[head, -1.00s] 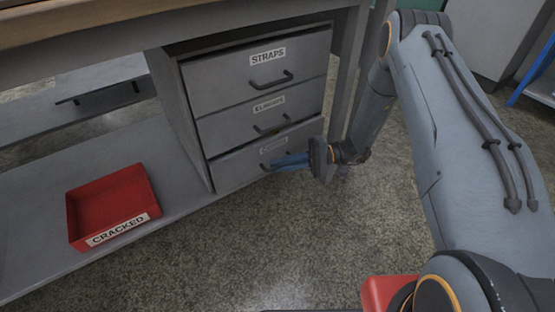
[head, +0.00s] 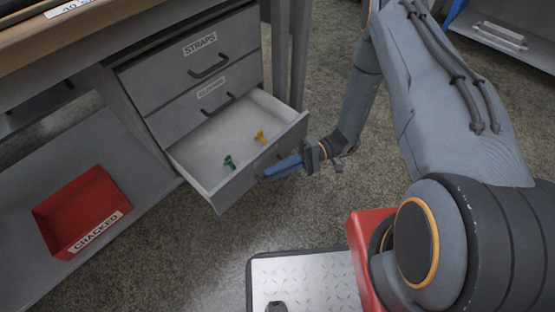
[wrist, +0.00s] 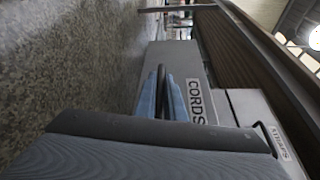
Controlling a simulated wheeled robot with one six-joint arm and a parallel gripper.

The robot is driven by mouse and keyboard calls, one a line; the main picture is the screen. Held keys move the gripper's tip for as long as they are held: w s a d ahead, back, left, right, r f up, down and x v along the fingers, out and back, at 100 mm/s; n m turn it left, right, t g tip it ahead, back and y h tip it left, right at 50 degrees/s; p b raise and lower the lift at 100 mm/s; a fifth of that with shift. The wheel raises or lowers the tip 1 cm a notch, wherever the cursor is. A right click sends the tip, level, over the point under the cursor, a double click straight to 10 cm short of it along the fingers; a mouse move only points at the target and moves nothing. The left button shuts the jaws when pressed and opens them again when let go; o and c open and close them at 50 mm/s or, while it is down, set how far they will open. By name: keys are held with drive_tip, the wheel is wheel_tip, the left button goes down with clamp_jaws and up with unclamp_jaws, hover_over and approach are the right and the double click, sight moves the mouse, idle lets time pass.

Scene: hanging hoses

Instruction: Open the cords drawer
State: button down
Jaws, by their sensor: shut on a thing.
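The cords drawer (head: 205,165) is the lowest of three grey drawers under the bench and is pulled well out in the head view. Inside it lie a green item (head: 229,162) and a yellow item (head: 261,136). My gripper (head: 268,174), with blue fingers, is at the drawer's front, shut on its dark handle. In the wrist view the blue fingers (wrist: 162,98) are on both sides of the dark handle (wrist: 161,80), beside the CORDS label (wrist: 200,103). In the head view the gripper hides part of the handle.
The STRAPS drawer (head: 165,77) and the middle drawer (head: 190,105) above are shut. A red tray labelled CRACKED (head: 80,212) sits on the low shelf at left. Open speckled floor (head: 190,260) lies in front of the drawers.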

drive_tip(key=shift+d, duration=0.15)
drive_tip(key=c, duration=1.8)
unclamp_jaws()
drive_tip(key=shift+c, duration=0.2)
drive_tip(key=p+v, duration=0.1)
drive_tip(key=v, duration=0.6)
drive_tip(key=shift+d, duration=0.35)
